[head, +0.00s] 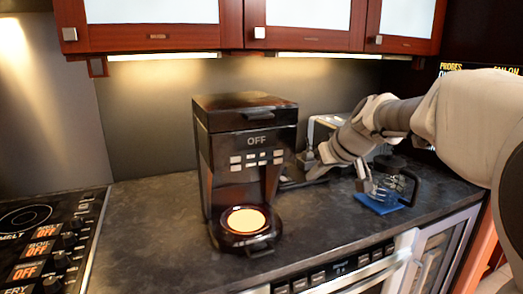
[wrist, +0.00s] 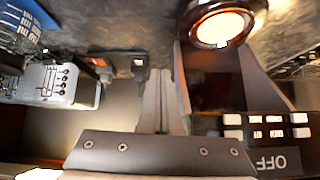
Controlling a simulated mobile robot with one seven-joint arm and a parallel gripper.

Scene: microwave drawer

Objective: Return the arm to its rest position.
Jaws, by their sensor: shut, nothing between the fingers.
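My arm reaches in from the right in the head view, and its wrist is low over the counter, right of the black coffee machine (head: 225,150). The fingers of my gripper (wrist: 160,75) show in the wrist view, together and empty. In the head view the fingertips are hard to make out against the dark machine. In the wrist view the coffee machine (wrist: 280,95) appears upside down, close on the right of the fingers. I cannot tell whether they touch it.
A glass carafe (head: 395,182) stands on a blue mat (head: 380,205) beneath my forearm. A silver toaster-like appliance (wrist: 50,82) is left in the wrist view. A stove (head: 45,235) lies left, cabinets (head: 150,38) hang above. The counter's left part (head: 150,215) is clear.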

